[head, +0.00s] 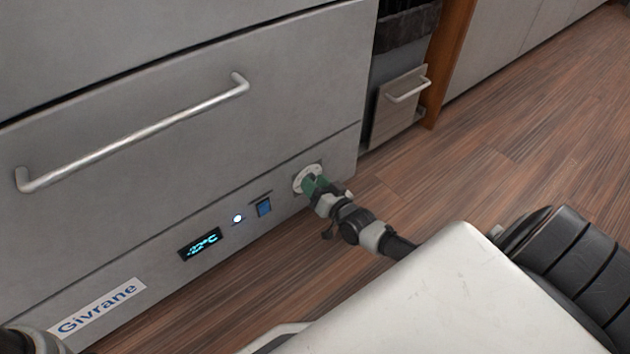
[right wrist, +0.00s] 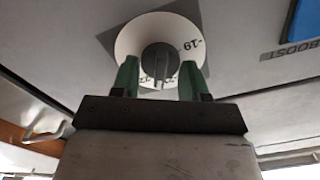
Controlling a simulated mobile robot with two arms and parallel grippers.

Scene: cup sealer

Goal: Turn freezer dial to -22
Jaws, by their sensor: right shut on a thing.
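The freezer dial (head: 301,178) is a pale round disc low on the right end of the grey freezer front. In the right wrist view the dial (right wrist: 135,38) shows a dark central knob, the mark -19 at its right, and other marks partly hidden near the bottom. My right gripper (head: 314,186) is at the dial with its green fingers; in the right wrist view the fingers (right wrist: 158,78) sit on both sides of the knob, shut on it. The freezer display (head: 201,244) glows blue with a °C reading whose first digit is unclear. My left gripper does not show.
A blue switch (head: 264,207) and a small lit white button (head: 237,218) sit between display and dial. A long drawer handle (head: 135,135) runs above. A Givrane label (head: 98,307) is at lower left. Wood floor (head: 510,150) lies open to the right.

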